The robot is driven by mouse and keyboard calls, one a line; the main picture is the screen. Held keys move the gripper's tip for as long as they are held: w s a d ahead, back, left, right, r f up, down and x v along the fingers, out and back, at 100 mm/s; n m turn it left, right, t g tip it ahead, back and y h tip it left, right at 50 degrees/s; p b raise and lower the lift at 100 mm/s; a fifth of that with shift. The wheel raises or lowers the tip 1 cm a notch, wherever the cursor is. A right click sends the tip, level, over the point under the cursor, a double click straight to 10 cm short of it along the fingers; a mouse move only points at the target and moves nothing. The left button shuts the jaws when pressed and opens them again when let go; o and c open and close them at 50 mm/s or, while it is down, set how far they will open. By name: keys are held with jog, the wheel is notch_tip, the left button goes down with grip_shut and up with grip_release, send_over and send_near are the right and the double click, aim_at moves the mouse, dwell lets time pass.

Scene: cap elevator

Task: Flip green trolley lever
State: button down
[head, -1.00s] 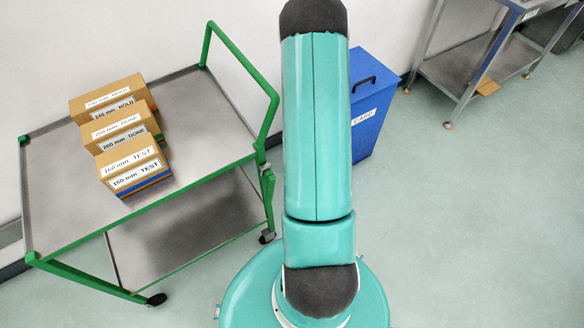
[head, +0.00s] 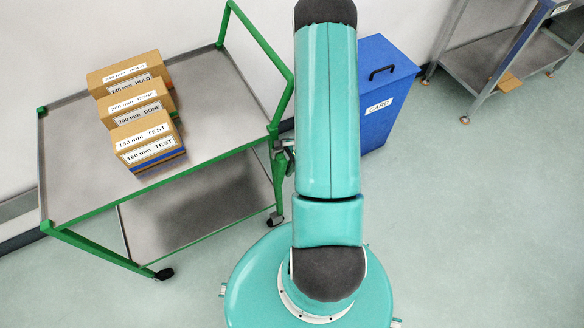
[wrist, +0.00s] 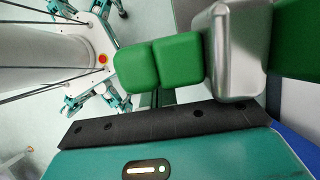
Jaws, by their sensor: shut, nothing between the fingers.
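The trolley (head: 88,172) has a green frame and a grey top and stands left of my arm. In the head view a small grey part (head: 284,150) sits at its right green post, partly hidden behind my arm; I cannot tell there whether it is the lever or my gripper. In the wrist view my gripper (wrist: 156,64) shows as two green fingertips pressed together. A silver metal block (wrist: 238,50), perhaps part of the lever, is right beside them, close or touching. A green trolley post (wrist: 298,40) is beyond it.
Cartons (head: 148,138) labelled 160, 200 and 240 mm stand on the trolley top. A blue bin (head: 388,95) stands behind and right of my arm. A metal bench (head: 500,60) is at the back right. The floor at the right is clear.

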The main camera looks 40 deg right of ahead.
aim_at(278, 175)
jog(key=shift+w+a+f+y, duration=0.1)
jog(key=shift+a+y, duration=0.25)
jog(key=shift+y, duration=0.35)
jog(key=a+y, duration=0.1)
jog(key=y, duration=0.1)
jog(key=a+t+y, duration=0.1)
jog(key=y, duration=0.1)
jog(key=shift+w+a+f, duration=0.1)
jog(key=shift+w+a, duration=0.05)
jog(key=shift+w, duration=0.15)
jog(key=shift+w+a+t+y, duration=0.15)
jog(key=shift+a+t+y, duration=0.5)
jog(key=shift+y, duration=0.55)
jog(key=y, duration=0.1)
jog(key=t+y, duration=0.1)
jog(key=shift+w+a+r+y, duration=0.15)
jog(key=shift+a+r+y, duration=0.1)
jog(key=shift+y, duration=0.05)
jog(key=shift+w+a+r+y, duration=0.1)
jog(key=shift+a+r+y, duration=0.2)
jog(key=shift+y, duration=0.3)
jog(key=shift+a, duration=0.1)
